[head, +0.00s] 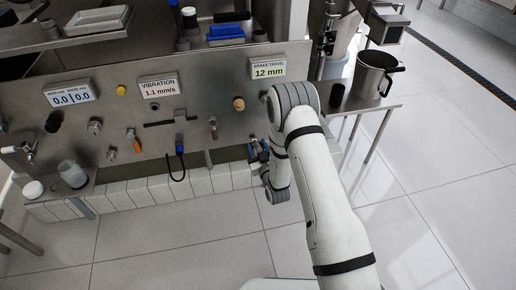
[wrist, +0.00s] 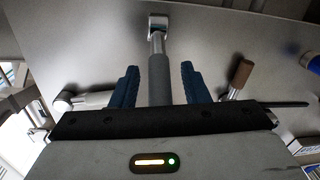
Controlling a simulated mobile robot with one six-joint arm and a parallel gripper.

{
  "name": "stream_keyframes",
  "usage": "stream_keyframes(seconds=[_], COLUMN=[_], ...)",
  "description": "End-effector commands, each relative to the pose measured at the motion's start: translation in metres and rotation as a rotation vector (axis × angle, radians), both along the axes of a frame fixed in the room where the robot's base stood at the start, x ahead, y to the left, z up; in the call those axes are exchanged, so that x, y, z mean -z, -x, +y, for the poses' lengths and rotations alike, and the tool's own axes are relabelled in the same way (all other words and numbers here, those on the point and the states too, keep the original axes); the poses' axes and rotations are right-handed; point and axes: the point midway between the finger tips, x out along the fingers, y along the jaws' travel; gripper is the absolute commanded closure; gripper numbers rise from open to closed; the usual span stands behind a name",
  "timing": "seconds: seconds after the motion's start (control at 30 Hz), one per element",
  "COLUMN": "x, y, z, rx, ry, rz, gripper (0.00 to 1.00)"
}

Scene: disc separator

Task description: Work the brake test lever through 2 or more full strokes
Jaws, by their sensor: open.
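The brake test lever appears to be the grey-sleeved rod (wrist: 159,80) on a bright metal pivot in the wrist view. My gripper (wrist: 159,70) is open, with one blue finger on each side of the rod. Small gaps show between the rod and the fingers, so they do not look closed on it. In the head view my gripper (head: 258,151) is low at the right part of the steel panel, and my arm largely hides the lever there. The brake travel display (head: 268,69) above reads 12 mm.
The steel panel (head: 190,80) also carries a brown-handled valve (head: 213,124), a yellow-brown knob (head: 239,104) and a hanging black cable loop (head: 176,165). In the wrist view a brown handle (wrist: 241,74) sits close to the right finger. A metal pot (head: 374,75) stands on the right side table.

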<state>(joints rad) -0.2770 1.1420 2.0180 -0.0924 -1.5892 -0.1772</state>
Motion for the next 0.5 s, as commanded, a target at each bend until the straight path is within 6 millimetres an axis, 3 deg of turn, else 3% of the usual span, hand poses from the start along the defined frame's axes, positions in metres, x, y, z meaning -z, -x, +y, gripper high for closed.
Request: stream_keyframes(seconds=[0.07,0.5], x=[-0.0001,0.0001], y=[0.0001,0.0002], z=[-0.0002,-0.0008], rx=[0.0,0.001], ry=[0.0,0.0], rz=[0.0,0.0], gripper=[0.59,0.95])
